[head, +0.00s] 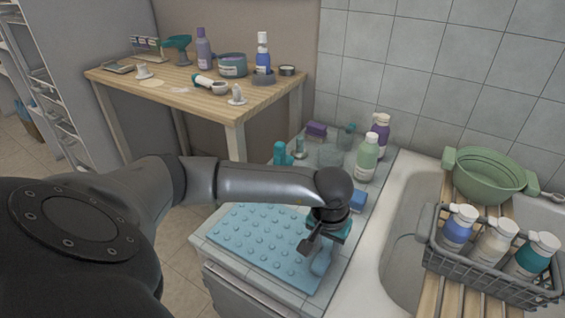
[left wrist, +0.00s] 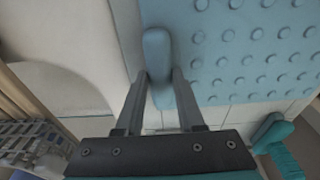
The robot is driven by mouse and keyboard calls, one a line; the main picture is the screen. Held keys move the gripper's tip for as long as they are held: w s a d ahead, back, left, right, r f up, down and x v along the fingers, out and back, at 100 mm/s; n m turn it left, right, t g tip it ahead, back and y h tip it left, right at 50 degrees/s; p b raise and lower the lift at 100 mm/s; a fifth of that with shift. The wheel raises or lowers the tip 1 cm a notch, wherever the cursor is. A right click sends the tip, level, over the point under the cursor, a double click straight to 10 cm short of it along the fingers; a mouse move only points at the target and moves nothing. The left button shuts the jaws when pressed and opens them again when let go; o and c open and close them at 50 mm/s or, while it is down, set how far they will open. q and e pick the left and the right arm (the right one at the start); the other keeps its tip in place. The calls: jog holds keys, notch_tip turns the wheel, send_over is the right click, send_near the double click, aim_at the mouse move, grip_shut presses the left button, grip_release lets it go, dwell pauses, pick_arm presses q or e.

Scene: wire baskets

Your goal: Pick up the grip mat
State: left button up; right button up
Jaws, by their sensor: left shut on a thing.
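The grip mat (head: 258,236) is a light blue sheet with rows of round bumps, lying on the tiled ledge beside the bathtub. A rounded blue grip piece stands at its right front corner. In the left wrist view the bumpy mat (left wrist: 255,50) fills the upper right. My left gripper (head: 316,252) is at that corner, pointing down. In the left wrist view its two fingers (left wrist: 160,82) are closed around the blue grip piece (left wrist: 157,50). The mat appears to rest on the tiles. My left forearm covers part of the ledge behind it. My right gripper is not in view.
The bathtub (head: 400,220) is to the right, with a wire basket (head: 470,272) of bottles and a green basin (head: 487,176). A wooden table (head: 200,95) stands behind.

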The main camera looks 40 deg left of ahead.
pick_arm(q)
grip_shut()
jog(key=shift+r, duration=0.1)
dwell(0.4)
